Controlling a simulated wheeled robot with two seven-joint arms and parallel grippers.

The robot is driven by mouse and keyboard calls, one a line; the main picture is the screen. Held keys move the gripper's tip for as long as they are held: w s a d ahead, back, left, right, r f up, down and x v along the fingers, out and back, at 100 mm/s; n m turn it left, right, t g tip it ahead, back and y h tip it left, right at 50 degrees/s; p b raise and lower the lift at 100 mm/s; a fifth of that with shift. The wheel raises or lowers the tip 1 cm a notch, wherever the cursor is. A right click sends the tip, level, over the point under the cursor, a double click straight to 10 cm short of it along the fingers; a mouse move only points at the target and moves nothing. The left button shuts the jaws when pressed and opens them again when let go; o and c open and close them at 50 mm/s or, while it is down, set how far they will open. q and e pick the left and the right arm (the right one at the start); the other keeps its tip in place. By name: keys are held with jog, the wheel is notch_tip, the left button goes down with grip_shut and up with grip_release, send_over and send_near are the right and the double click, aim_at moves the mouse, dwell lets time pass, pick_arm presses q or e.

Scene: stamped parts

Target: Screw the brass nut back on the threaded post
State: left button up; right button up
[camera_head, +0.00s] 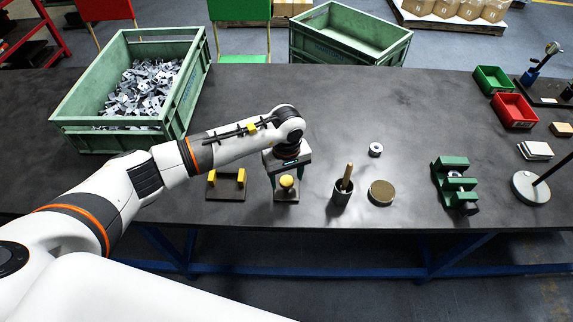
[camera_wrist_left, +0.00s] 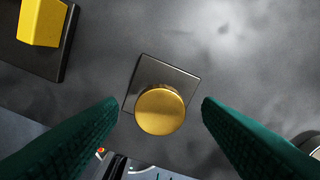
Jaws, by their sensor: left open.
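A round brass piece, which looks like the brass nut (camera_head: 287,181), sits above a small square grey plate (camera_head: 286,197) near the table's front edge. In the left wrist view the brass nut (camera_wrist_left: 160,110) is a smooth disc over the plate (camera_wrist_left: 168,72). It hides whatever is under it, so the threaded post and any thread do not show. My left gripper (camera_head: 288,183) points down over it. Its green fingers (camera_wrist_left: 160,112) are open, one on each side of the nut with gaps, not touching it. My right gripper is not in view.
Left of the plate is a dark base with two yellow blocks (camera_head: 241,177). To the right stand a dark cup (camera_head: 341,195) with a wooden handle, a round disc (camera_head: 381,192), a metal ring (camera_head: 376,149) and a green vise (camera_head: 452,182). A green crate (camera_head: 190,100) holds metal parts.

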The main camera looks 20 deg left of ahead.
pick_arm(q)
jog(key=shift+f, duration=0.2)
jog(key=shift+c, duration=0.2)
jog(key=c, duration=1)
jog(key=shift+m+b, duration=1.65)
jog(key=shift+m, duration=0.05)
jog(key=shift+c, duration=0.2)
jog(key=shift+m, duration=0.3)
jog(key=shift+m+b, duration=2)
jog(key=shift+b, duration=0.15)
